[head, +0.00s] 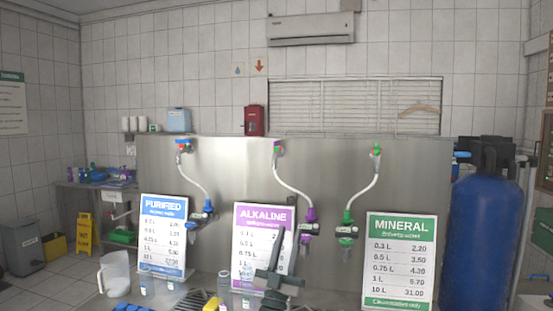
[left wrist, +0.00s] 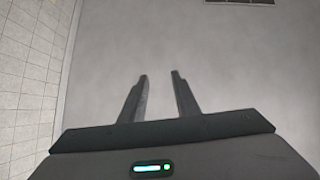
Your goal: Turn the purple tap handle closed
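The purple tap (head: 309,222) hangs at the end of a white curved hose on the steel panel, behind the top right of the ALKALINE sign (head: 250,218). Its handle is too small to tell its exact angle. My left gripper (head: 279,245) is in front of the ALKALINE sign, left of and a little below the purple tap, apart from it in the picture. In the left wrist view the two fingers (left wrist: 160,76) are spread with nothing between them, facing a plain grey surface. No tap shows in that view. My right gripper is not in view.
A blue tap (head: 203,217) hangs to the left and a green tap (head: 347,228) close to the right. PURIFIED (head: 163,230) and MINERAL (head: 402,262) signs stand at the front. A clear jug (head: 115,273) stands at left; a big blue tank (head: 485,235) at right.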

